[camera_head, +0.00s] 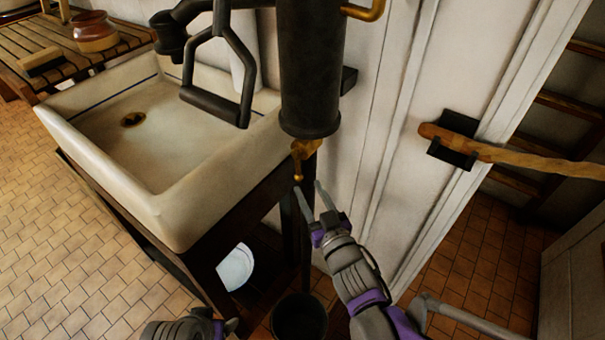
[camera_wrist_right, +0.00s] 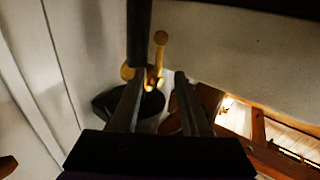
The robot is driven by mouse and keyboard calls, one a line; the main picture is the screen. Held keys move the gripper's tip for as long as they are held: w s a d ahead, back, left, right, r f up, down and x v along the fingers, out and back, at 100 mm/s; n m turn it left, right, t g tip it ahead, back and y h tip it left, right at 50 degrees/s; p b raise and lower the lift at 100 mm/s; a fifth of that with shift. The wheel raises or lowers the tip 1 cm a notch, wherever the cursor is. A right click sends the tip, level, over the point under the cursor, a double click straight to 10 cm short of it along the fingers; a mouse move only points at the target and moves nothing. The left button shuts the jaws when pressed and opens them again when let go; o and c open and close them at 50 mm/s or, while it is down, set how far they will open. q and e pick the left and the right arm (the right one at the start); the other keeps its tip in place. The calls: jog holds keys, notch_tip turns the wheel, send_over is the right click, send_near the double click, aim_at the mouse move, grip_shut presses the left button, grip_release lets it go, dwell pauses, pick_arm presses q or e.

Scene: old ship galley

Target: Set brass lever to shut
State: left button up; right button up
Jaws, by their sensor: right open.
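A small brass tap (camera_head: 304,148) sticks out under a dark upright cylinder (camera_head: 310,70). Its brass lever (camera_head: 298,170) ends in a round knob and hangs down in the head view. In the right wrist view the lever (camera_wrist_right: 160,48) shows just beyond the fingertips, towards the gap between them. My right gripper (camera_head: 308,187) is open and empty, its fingertips close below the knob; I cannot tell whether they touch. The gripper also shows in the right wrist view (camera_wrist_right: 158,75). My left gripper (camera_head: 222,325) is only partly in view at the bottom edge, its jaws unclear.
A cream sink (camera_head: 160,190) stands left of the cylinder, with a dark pump handle (camera_head: 245,75) above it. A dark bucket (camera_head: 300,318) stands on the floor below the tap.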

aim_at(299, 170)
jog(key=x, duration=0.6)
jog(key=shift+w, duration=0.15)
jog(key=shift+c, duration=0.3)
grip_shut()
dwell(1.0)
